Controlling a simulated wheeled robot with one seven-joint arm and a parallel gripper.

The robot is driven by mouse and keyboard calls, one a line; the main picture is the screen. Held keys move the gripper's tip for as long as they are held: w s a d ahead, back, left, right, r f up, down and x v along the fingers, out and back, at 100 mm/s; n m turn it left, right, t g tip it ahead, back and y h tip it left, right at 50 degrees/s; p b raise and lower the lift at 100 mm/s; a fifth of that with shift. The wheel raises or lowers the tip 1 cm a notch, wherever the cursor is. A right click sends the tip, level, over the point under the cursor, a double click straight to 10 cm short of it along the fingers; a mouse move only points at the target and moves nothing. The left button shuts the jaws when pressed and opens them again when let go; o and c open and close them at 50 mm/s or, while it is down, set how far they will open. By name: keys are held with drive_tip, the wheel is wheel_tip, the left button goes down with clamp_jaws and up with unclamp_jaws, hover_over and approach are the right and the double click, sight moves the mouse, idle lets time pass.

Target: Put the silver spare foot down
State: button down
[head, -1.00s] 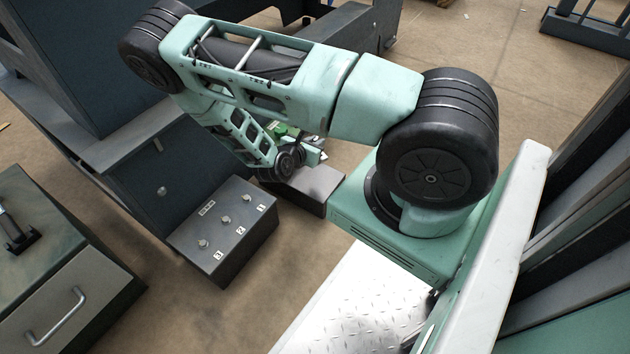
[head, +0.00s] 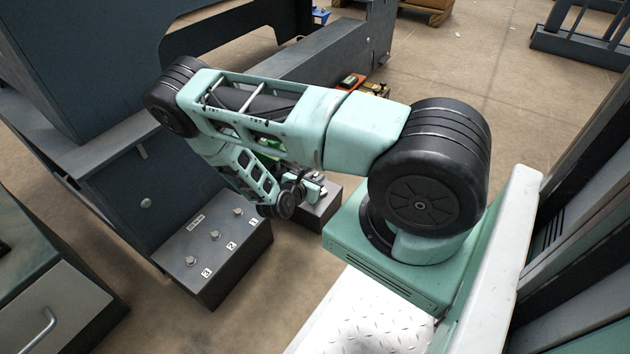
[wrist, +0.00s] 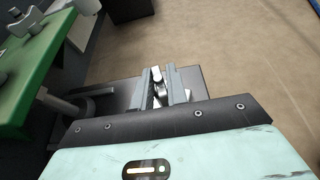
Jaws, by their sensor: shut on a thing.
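In the wrist view, the silver spare foot (wrist: 157,74) is a small bright piece between the two grey fingers of my gripper (wrist: 162,82). The gripper is shut on it. Behind the fingers is the top of a dark grey box (wrist: 118,92); I cannot tell whether the foot touches it. In the head view, my gripper (head: 316,190) is partly hidden by my arm, close to the small dark box (head: 318,213). The foot cannot be made out clearly there.
A dark box with three numbered pegs (head: 208,262) stands to the left of the small box. A large dark blue machine frame (head: 130,190) rises behind. In the wrist view, a green panel (wrist: 40,70) is close at the left. Brown floor (wrist: 240,50) is open at the right.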

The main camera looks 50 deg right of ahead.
drive_tip(key=c, duration=1.4)
unclamp_jaws()
drive_tip(key=shift+f, duration=0.1)
drive_tip(key=shift+r, duration=0.2)
drive_tip(key=s+a+r+m+g+y+p, duration=0.2)
drive_tip(key=a+r+m+y+p, duration=0.15)
drive_tip(key=a+r, duration=1.05)
drive_tip(key=s+a+r+m+g+y+p, duration=0.25)
drive_tip(key=a+r+m+y, duration=0.2)
drive_tip(key=a+r, duration=0.85)
drive_tip(key=s+a+r+m+t+y, duration=0.1)
drive_tip(key=s+a+r+y, duration=0.1)
drive_tip(key=s+a+r, duration=0.1)
drive_tip(key=s+a+r+m+t+y, duration=0.1)
drive_tip(key=s+a+r+y, duration=0.1)
drive_tip(key=s+a+r, duration=0.2)
drive_tip(key=s+a+r+m+t+y+b, duration=0.1)
drive_tip(key=s+a+r+y, duration=0.1)
drive_tip(key=s+a+r, duration=0.2)
drive_tip(key=shift+s+a+r, duration=0.2)
drive_tip(key=shift+a+r, duration=1.15)
drive_tip(key=shift+a, duration=0.05)
